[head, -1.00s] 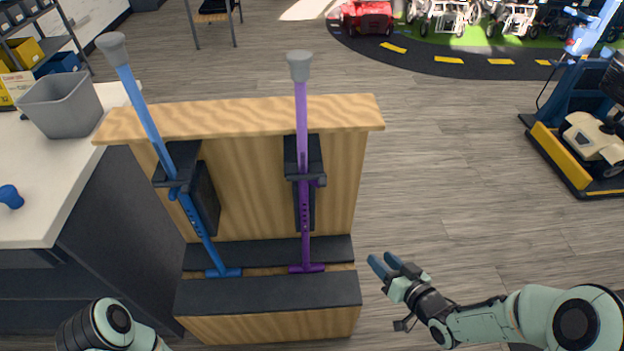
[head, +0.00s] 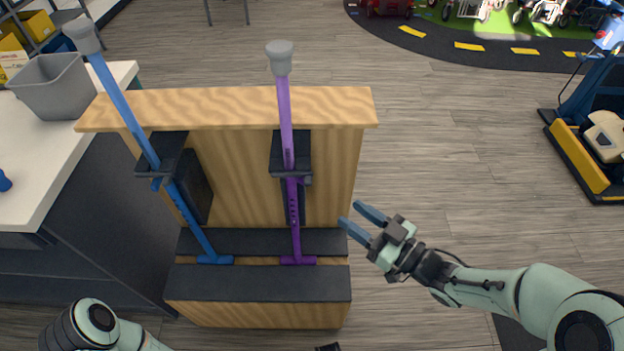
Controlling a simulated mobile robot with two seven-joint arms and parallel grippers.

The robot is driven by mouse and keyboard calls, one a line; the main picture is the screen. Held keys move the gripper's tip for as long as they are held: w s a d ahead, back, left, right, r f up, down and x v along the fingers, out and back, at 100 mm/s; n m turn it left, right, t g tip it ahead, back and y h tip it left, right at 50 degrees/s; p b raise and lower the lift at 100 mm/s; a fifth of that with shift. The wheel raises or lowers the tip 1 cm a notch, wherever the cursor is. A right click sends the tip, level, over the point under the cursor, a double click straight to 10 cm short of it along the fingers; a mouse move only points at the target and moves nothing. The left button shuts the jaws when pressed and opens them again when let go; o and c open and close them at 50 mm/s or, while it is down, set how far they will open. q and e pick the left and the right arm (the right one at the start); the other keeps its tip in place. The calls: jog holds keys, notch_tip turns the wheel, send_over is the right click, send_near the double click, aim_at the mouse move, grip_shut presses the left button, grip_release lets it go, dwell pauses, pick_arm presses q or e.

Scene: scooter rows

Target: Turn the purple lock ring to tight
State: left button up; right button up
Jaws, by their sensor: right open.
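The purple pole (head: 287,130) stands nearly upright in a wooden stand, with a grey cap (head: 280,58) at its top and a purple crossbar (head: 298,260) at its foot. The purple lock ring (head: 293,181) appears as a collar just below the black bracket; its setting is too small to read. My right gripper (head: 348,212) is open and empty, to the right of the pole and lower than the ring, apart from both. Its blue fingers point up and left toward the stand.
A blue pole (head: 125,110) leans in the same wooden stand (head: 230,108), left of the purple one. A white counter (head: 40,165) with a grey bin (head: 55,88) is at left. A blue and yellow machine (head: 578,155) stands far right. The floor right of the stand is clear.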

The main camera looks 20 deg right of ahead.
pick_arm(q)
jog(key=shift+g, duration=0.6)
jog(key=s+r+p, duration=0.1)
jog(key=r, duration=0.1)
jog(key=s+d+r+p, duration=0.1)
jog(key=s+r+p, duration=0.1)
jog(key=shift+s+d, duration=0.1)
jog(key=shift+s, duration=0.05)
pick_arm(e)
jog(key=x, duration=1.2)
jog(key=shift+w+f, duration=0.1)
jog(key=shift+w, duration=0.05)
pick_arm(q)
jog(key=shift+f, duration=0.1)
pick_arm(e)
grip_shut()
